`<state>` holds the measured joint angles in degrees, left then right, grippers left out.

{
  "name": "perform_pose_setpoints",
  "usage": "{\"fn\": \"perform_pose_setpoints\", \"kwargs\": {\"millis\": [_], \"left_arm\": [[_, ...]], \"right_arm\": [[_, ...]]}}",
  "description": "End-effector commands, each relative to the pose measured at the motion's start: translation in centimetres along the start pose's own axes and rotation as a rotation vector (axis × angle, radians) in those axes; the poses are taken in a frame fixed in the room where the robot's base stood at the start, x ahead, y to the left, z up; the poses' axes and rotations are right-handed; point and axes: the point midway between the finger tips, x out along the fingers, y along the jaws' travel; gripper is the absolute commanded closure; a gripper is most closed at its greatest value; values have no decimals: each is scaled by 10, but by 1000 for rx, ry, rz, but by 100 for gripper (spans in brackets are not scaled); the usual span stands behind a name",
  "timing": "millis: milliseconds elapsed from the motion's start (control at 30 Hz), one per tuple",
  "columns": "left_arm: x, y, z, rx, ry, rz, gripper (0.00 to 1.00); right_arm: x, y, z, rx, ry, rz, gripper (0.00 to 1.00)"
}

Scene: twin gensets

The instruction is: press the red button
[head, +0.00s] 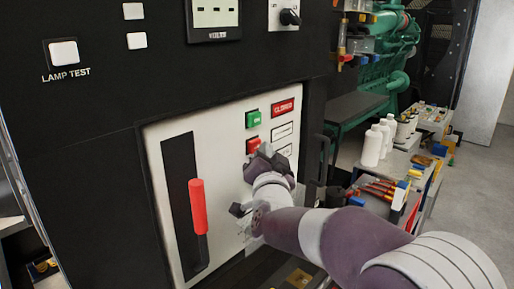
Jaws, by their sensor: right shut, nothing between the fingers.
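The red button (252,145) is a small square on the white breaker panel (217,137), just below a green button (253,119) marked ON. My right gripper (262,153) is shut and empty. Its tip overlaps the lower right part of the red button in the head view. I cannot tell whether the tip touches the button. My left gripper is not in view.
A red-handled lever (198,205) sits in a black slot to the left. A red CLOSED label (283,107) is at the upper right of the panel. White bottles (372,147) and tools stand on a bench to the right.

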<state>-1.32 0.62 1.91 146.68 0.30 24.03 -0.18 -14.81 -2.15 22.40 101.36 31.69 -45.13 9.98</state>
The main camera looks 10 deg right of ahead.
Motion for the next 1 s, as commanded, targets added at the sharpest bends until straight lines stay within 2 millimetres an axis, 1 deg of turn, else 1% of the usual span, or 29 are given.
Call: {"fn": "perform_pose_setpoints", "kwargs": {"millis": [1000], "left_arm": [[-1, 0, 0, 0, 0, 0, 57]], "right_arm": [[6, -5, 4, 0, 0, -1, 100]]}}
